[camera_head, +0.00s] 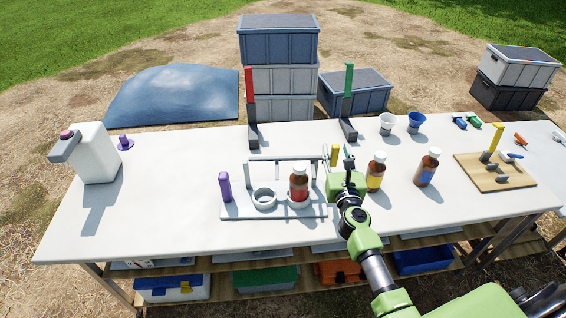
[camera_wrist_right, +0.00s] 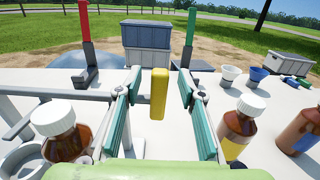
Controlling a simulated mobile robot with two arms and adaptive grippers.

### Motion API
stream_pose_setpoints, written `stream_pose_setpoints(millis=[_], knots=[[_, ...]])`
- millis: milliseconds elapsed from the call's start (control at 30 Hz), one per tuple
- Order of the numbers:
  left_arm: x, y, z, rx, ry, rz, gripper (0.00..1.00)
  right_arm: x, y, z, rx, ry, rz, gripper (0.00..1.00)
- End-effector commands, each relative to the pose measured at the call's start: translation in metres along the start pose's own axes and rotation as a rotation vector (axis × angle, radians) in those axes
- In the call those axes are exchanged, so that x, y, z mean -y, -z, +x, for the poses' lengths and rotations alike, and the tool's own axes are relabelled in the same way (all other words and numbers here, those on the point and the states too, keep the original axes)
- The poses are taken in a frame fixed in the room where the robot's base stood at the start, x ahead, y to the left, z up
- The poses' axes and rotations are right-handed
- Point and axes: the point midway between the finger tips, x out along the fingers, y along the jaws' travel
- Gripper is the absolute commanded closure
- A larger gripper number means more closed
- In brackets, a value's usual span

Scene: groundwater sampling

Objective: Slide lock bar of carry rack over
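The carry rack (camera_head: 238,209) stands on the white table, with a light base, ring holders and a grey bar (camera_head: 283,157) across its back. One ring holds a brown bottle with a red label (camera_head: 299,189); the ring to its left is empty. A yellow upright grip (camera_head: 334,154) stands at the rack's right end. In the right wrist view the yellow grip (camera_wrist_right: 158,93) appears between the green-padded fingers of my right gripper (camera_wrist_right: 159,76), with gaps on both sides. My right gripper (camera_head: 345,166) is open. My left gripper is out of view.
A purple post (camera_head: 224,186) stands at the rack's left. Two brown bottles, one with a yellow label (camera_head: 376,175) and one with a blue label (camera_head: 426,171), stand right of my gripper. Red (camera_head: 249,92) and green (camera_head: 348,88) uprights stand behind. A wooden board (camera_head: 480,177) lies farther right.

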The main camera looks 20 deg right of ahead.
Motion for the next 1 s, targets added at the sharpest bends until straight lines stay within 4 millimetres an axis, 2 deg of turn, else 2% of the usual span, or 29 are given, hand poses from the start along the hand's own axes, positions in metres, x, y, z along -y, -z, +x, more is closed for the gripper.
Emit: stream_pose_setpoints(millis=[133,167,267,300,500,733,1000], knots=[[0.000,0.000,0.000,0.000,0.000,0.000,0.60,0.000,0.000,0.000,0.000,0.000,0.000,0.64],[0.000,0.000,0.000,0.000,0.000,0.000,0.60,0.000,0.000,0.000,0.000,0.000,0.000,0.69],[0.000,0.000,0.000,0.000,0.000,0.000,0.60,0.000,0.000,0.000,0.000,0.000,0.000,0.95],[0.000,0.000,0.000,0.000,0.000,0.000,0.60,0.000,0.000,0.000,0.000,0.000,-0.001,1.00],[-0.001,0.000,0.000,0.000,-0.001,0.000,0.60,0.002,0.000,0.000,0.000,0.000,-0.001,1.00],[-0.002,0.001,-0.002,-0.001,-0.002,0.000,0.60,0.018,0.000,0.000,0.000,0.001,-0.002,1.00],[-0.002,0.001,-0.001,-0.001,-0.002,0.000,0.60,0.019,0.000,0.000,0.000,0.001,-0.001,1.00]])
